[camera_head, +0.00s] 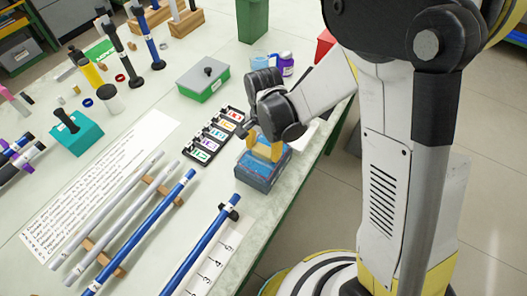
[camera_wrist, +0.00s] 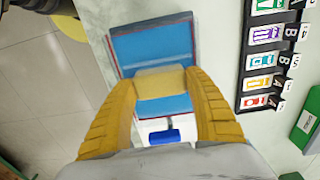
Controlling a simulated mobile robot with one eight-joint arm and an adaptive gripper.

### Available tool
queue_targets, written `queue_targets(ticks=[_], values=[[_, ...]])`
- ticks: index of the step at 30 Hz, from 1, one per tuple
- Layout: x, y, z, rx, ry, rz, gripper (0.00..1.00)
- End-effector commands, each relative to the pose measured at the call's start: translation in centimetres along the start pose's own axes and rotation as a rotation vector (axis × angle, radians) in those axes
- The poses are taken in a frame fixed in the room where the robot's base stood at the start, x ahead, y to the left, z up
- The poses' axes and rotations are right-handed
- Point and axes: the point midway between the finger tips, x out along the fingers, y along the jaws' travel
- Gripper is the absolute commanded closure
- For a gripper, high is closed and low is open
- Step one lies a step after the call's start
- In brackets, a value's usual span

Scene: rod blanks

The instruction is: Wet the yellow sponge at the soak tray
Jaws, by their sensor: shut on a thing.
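The soak tray (camera_head: 262,178) is a box with blue inside, near the table's right edge in the head view. It also shows in the wrist view (camera_wrist: 153,42), below my fingers. The yellow sponge (camera_wrist: 160,83) is a pale yellow block between my two yellow fingers in the wrist view. My gripper (camera_head: 263,150) is shut on it and is over the tray, pointing down. In the head view the fingers and sponge blend together. I cannot tell whether the sponge touches the tray's bottom.
A black rack of coloured labelled cards (camera_head: 215,138) stands close left of the tray. A grey-and-green box (camera_head: 203,80), a light blue cup (camera_head: 259,58) and a purple bottle (camera_head: 286,64) are further back. Blue and grey rods (camera_head: 145,232) lie at front left.

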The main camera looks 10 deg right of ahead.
Motion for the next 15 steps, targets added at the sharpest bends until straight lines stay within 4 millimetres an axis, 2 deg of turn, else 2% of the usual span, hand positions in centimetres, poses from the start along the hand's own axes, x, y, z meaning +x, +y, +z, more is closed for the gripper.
queue_targets(ticks=[3, 15], values=[[-1.5, -0.1, -0.1, 0.0, 0.002, -0.002, 0.63], [-5.1, -0.1, -0.1, 0.0, 0.002, -0.002, 0.63]])
